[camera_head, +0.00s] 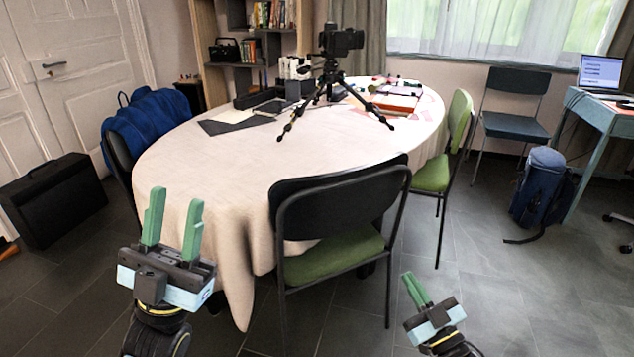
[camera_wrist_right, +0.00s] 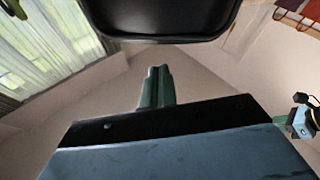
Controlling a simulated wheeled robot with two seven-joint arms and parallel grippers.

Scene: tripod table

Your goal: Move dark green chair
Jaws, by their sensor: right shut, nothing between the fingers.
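The nearest chair has a black backrest (camera_head: 335,205) and a green seat (camera_head: 332,255), and stands at the table's near side. A dark teal chair (camera_head: 515,125) stands by the window at the far right. A chair with a light green backrest and a green seat (camera_head: 431,174) is at the table's right side. My left gripper (camera_head: 173,220) is open and empty, left of the nearest chair. My right gripper (camera_head: 416,289) is shut and empty, right of that chair and apart from it. Its closed fingers show in the right wrist view (camera_wrist_right: 157,88), below a black panel (camera_wrist_right: 160,15).
The oval table (camera_head: 220,160) has a pale cloth and bears a tripod with a camera (camera_head: 335,65), papers and books. A blue backpack (camera_head: 538,185) stands by the desk (camera_head: 595,115). Floor at the lower right is clear.

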